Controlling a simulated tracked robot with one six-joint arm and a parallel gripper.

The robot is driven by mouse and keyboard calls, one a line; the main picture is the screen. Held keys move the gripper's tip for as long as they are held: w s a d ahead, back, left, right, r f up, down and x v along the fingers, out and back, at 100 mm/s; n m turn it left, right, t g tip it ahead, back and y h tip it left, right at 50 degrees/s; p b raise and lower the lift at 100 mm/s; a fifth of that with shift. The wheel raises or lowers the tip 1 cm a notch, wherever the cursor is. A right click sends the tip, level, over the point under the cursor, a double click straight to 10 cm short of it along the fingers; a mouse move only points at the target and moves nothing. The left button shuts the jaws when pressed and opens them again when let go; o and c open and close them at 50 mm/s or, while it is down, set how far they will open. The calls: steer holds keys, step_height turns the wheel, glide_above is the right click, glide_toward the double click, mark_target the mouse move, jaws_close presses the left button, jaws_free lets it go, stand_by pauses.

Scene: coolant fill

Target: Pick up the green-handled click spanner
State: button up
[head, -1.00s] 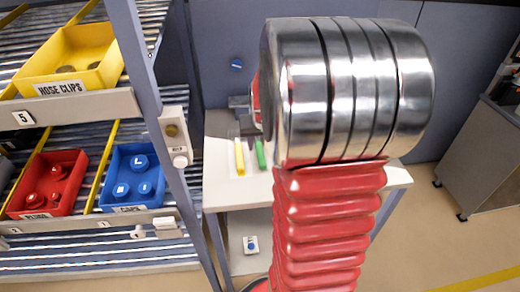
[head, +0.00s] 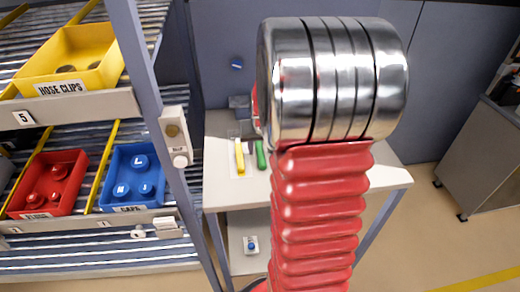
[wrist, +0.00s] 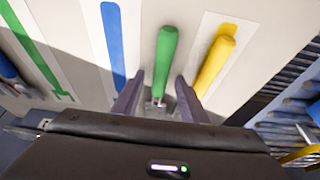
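The green-handled spanner (wrist: 165,55) shows in the wrist view, its handle pointing away from me and its metal shank near my fingers. My gripper (wrist: 157,95) is open, with one finger on each side of the spanner's near end. I cannot tell whether the fingers touch it. A yellow handle (wrist: 214,65) lies to the right and a blue strip (wrist: 113,45) to the left. In the head view, the green handle (head: 261,155) is on the bench beside the yellow one (head: 240,157); my arm hides my gripper there.
The pale bench (head: 388,180) stands against a grey panel. A shelf rack at the left holds a yellow hose-clip bin (head: 65,62), a red bin (head: 48,185) and a blue caps bin (head: 132,178). A grey cabinet (head: 490,150) stands at the right. A green shape (wrist: 30,50) lies left in the wrist view.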

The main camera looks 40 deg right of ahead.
mark_target(260, 150)
steer(key=shift+c, duration=0.5)
jaws_close()
step_height(260, 150, up, 10)
stand_by(0.6)
stand_by(0.5)
